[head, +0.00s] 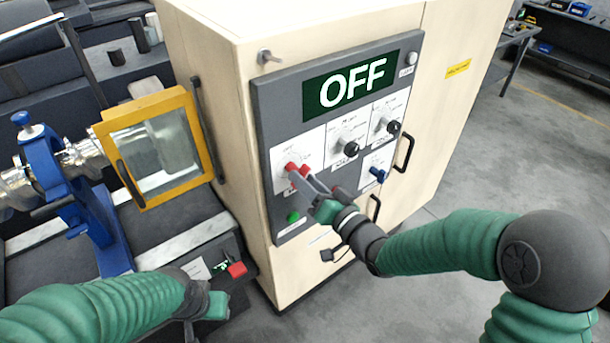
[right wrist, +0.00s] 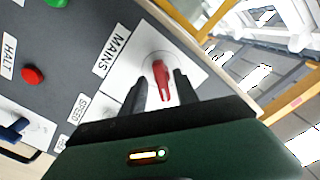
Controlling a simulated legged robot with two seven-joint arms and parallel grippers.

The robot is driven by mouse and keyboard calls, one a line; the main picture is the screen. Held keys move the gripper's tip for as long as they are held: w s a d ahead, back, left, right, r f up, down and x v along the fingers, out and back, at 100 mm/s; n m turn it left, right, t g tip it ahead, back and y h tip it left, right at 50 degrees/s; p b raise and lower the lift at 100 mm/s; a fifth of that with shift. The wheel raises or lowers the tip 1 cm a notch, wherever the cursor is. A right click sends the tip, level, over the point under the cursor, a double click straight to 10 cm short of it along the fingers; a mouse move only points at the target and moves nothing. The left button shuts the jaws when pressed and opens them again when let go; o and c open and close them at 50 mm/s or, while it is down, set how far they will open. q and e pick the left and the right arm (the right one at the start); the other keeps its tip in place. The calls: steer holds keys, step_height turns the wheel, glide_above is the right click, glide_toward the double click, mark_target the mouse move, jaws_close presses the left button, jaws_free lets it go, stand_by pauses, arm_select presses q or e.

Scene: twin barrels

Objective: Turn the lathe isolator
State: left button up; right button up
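The isolator is a red rotary handle (head: 291,168) on a white plate at the left of the cabinet's grey panel. In the right wrist view the red handle (right wrist: 162,80) sits beside a label reading MAINS. My right gripper (head: 304,178) is at the handle. In the right wrist view its two dark fingers (right wrist: 160,88) stand on either side of the handle, with gaps showing, so it is open around it. My left gripper (head: 213,301) is low at the left, near the lathe's front; its fingers are not clear.
The panel's display (head: 350,84) reads OFF. Black knobs (head: 351,149), a blue switch (head: 377,174) and a green button (head: 293,216) share the panel. A yellow-framed guard (head: 196,135) stands left of the cabinet. A red button (head: 236,269) is near my left gripper.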

steer(key=shift+a+r, duration=0.1)
steer(key=shift+a, duration=0.05)
steer(key=c, duration=0.7)
jaws_close()
